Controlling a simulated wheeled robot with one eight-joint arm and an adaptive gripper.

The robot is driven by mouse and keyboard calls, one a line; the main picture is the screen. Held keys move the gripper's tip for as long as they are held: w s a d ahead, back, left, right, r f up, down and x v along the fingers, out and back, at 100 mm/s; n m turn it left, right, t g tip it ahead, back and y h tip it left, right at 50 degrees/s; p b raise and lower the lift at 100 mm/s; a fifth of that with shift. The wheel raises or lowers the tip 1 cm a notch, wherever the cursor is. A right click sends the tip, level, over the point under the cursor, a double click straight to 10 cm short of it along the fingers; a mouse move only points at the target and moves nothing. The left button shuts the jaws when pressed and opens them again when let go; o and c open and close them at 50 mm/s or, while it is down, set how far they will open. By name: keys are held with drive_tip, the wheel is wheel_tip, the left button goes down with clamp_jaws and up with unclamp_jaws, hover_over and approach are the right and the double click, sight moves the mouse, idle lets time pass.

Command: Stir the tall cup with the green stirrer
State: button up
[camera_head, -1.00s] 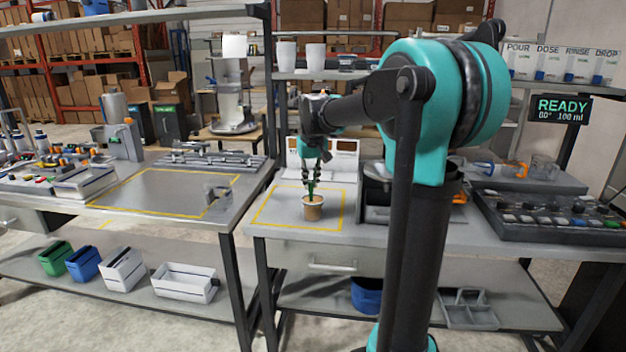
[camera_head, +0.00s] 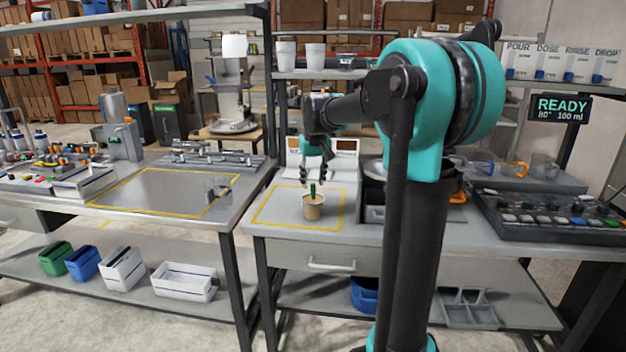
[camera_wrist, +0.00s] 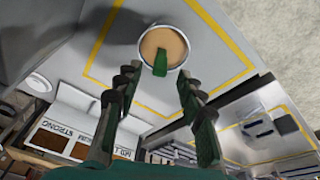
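A tan cup (camera_head: 312,211) with a pale rim stands upright inside the yellow outline on the right bench. The wrist view shows brown contents in the cup (camera_wrist: 149,49). A green stirrer (camera_head: 313,190) stands in the cup and sticks up above its rim; its top also shows in the wrist view (camera_wrist: 160,64). Its lower end is hidden in the contents. My gripper (camera_head: 317,173) is above and behind the cup. Its fingers are apart with nothing between them, clear of the stirrer, as the wrist view (camera_wrist: 156,88) shows.
A clear container (camera_head: 219,194) stands on the left bench near its right edge. A labelled white stand (camera_head: 335,168) is behind the cup. A dark button panel (camera_head: 550,218) and mugs (camera_head: 515,169) are to the right. The yellow-outlined area around the cup is otherwise clear.

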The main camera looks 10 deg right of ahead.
drive_tip(key=v, duration=1.2)
drive_tip(key=s+d+f, duration=0.2)
drive_tip(key=s+f, duration=1.1)
drive_tip(key=f, duration=0.3)
drive_tip(key=s+d+f+m+t, duration=0.1)
drive_tip(key=s+d+f, duration=0.1)
drive_tip(key=s+f, duration=1.2)
wheel_tip(320, 180, down, 3)
drive_tip(key=shift+f+m, duration=0.2)
drive_tip(key=shift+m, duration=0.1)
drive_tip(key=shift+s, duration=0.1)
